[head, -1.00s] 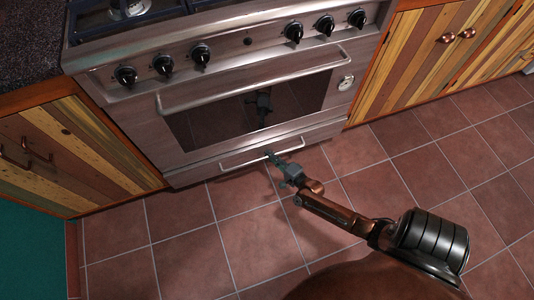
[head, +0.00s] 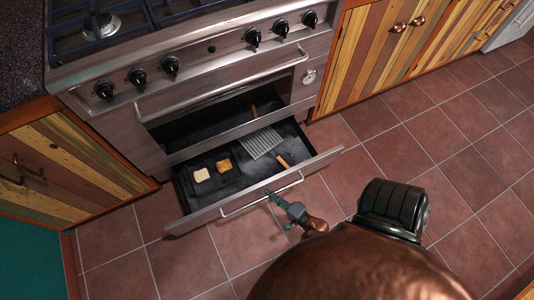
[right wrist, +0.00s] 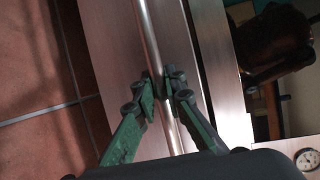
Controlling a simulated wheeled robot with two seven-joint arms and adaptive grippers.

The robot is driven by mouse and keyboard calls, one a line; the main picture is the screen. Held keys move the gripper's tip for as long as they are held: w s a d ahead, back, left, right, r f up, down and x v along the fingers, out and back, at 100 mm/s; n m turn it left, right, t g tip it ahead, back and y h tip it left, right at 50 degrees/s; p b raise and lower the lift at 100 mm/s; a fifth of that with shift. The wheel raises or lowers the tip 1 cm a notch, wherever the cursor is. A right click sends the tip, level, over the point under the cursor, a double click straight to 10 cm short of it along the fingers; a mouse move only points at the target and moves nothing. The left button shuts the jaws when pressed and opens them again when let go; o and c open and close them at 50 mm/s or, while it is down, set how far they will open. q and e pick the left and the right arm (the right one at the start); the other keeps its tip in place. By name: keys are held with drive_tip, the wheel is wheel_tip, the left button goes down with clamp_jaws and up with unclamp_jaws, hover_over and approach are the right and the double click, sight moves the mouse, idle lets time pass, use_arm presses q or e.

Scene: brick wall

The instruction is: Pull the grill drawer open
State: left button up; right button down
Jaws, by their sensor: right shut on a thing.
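The grill drawer (head: 185,221) at the bottom of the stove is pulled well out, and its dark inside shows. Its thin bar handle (head: 234,209) runs along the steel front. My right gripper (head: 270,194) is at the handle, right of its middle. In the right wrist view my right gripper (right wrist: 163,95) has its green fingers closed around the handle bar (right wrist: 146,32). My left gripper is in neither view.
In the drawer lie two toast-like pieces, one pale (head: 201,175) and one browner (head: 223,166), and a ridged metal grate (head: 261,142) with a wooden handle. The stove's oven door handle (head: 220,86) is above. Tiled floor (head: 440,160) is clear to the right.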

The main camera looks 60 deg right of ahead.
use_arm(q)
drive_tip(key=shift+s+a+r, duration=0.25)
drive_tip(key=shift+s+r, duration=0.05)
use_arm(e)
drive_tip(key=shift+s+a, duration=0.6)
drive_tip(key=shift+s, duration=0.2)
drive_tip(key=shift+s+a, duration=0.55)
drive_tip(key=shift+s, duration=0.25)
drive_tip(key=c, duration=2)
unclamp_jaws()
drive_tip(key=shift+o, duration=0.2)
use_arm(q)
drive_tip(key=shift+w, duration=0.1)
use_arm(e)
drive_tip(key=v, duration=0.7)
drive_tip(key=shift+s, duration=0.2)
